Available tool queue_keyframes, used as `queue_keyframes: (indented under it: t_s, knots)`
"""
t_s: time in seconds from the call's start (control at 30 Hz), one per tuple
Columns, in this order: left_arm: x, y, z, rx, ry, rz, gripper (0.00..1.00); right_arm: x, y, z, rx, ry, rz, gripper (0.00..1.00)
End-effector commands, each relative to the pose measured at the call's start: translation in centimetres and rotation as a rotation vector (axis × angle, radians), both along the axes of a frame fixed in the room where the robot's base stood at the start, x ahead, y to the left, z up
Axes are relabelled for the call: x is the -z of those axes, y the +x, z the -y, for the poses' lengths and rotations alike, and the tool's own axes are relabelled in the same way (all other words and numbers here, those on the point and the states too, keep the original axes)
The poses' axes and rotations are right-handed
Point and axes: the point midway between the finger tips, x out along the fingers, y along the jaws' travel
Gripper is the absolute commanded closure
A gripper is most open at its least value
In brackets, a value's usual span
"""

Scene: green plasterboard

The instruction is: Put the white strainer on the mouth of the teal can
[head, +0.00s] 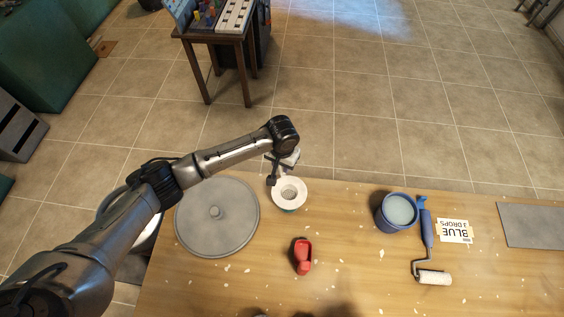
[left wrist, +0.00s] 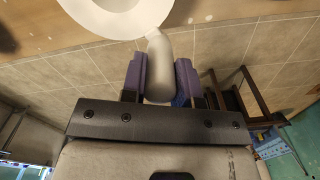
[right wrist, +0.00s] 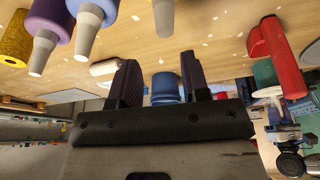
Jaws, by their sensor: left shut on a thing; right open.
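The white strainer (head: 289,193) is a round cup with a wide rim and a grey mesh middle. My left gripper (head: 272,180) is shut on its handle (left wrist: 158,68); in the left wrist view the white rim (left wrist: 113,14) shows beyond the fingers. The teal can (head: 288,209) is mostly hidden under the strainer, with only a sliver of its side showing. In the right wrist view, the can (right wrist: 262,73) and strainer (right wrist: 267,92) show beyond a red object. I cannot tell whether they touch. My right gripper (right wrist: 160,83) is open and empty, with its fingers apart.
A grey round lid (head: 216,220) lies left of the can and a red tool (head: 302,256) in front. To the right are a blue pot (head: 397,212), a paint roller (head: 430,250), a "BLUE 3 DROPS" card (head: 454,231) and a grey plate (head: 535,226). The front middle tabletop is fairly clear.

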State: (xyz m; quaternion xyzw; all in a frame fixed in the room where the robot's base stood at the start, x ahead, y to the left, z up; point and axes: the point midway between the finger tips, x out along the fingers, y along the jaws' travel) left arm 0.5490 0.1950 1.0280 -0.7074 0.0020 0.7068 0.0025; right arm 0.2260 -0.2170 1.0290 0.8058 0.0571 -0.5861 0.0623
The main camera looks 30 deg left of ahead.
Motion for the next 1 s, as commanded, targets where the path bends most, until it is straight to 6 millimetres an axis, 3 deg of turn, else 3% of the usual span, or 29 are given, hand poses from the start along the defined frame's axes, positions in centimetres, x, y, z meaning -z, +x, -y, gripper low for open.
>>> queue_keyframes:
  t_s: [0.3,0.57,0.77,1.0]
  knots:
    - [0.0,0.0,0.0,0.0,0.0,0.0,0.46,0.0,0.0,0.0,0.001,0.001,0.0,0.57]
    - [-0.1,0.0,0.0,0.0,0.0,0.001,0.46,0.1,0.0,0.0,0.001,0.001,0.0,0.57]
    - [-2.6,0.1,0.0,-0.001,-0.001,0.003,0.46,0.0,0.0,0.0,0.001,0.001,0.0,0.57]
    - [-7.1,0.1,0.0,0.0,0.0,0.002,0.46,-0.1,0.0,0.0,0.0,0.0,0.0,0.57]
